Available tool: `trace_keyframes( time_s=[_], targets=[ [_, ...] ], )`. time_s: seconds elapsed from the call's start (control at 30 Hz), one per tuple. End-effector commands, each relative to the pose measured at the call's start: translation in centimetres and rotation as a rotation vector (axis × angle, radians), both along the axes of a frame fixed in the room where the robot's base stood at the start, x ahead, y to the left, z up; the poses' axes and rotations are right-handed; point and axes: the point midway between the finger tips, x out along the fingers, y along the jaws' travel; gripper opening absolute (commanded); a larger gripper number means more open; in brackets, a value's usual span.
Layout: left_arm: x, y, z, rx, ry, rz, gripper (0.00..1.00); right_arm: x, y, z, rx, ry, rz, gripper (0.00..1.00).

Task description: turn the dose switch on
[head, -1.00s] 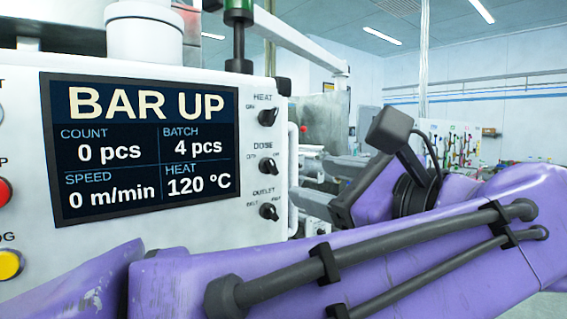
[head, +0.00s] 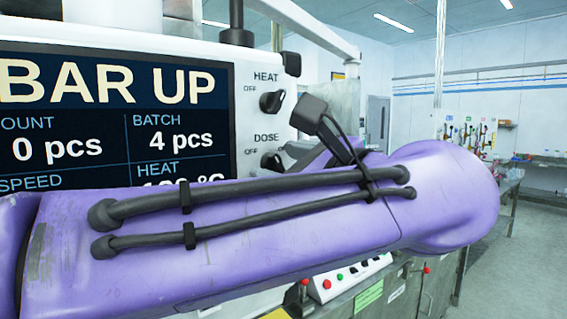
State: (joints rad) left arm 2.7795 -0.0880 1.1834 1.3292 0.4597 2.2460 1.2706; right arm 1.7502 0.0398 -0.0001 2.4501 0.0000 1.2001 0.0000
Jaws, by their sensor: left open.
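The dose switch (head: 272,161) is a small black knob under the DOSE label on the white control panel, right of the display. My purple left arm crosses the view from the left and covers the panel's lower part. My left gripper (head: 294,153) is mostly hidden behind the arm; a grey finger shows just right of the dose switch. It is open, and I cannot tell whether it touches the knob. My right gripper is not in view.
The black heat switch (head: 272,101) sits above the dose switch. The display (head: 110,120) reads BAR UP. A machine console with buttons (head: 345,278) stands below the arm. Open floor lies at the right.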

Motion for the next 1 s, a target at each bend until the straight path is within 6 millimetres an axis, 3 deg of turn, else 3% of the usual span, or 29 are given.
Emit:
trace_keyframes(
  time_s=[0.13, 0.3, 0.67, 1.0],
  targets=[
    [0.0, 0.0, 0.0, 0.0, 0.0, 0.001, 0.56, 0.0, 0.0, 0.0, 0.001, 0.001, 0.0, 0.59],
    [0.0, 0.0, 0.0, 0.001, 0.001, 0.001, 0.03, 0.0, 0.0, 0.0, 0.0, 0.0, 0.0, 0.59],
    [0.0, -0.1, -0.3, 0.03, 0.025, -0.001, 0.03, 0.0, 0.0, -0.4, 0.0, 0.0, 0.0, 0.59],
    [0.0, -0.2, -0.5, 0.211, 0.157, -0.001, 0.03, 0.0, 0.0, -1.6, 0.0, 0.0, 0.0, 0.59]
  ],
)
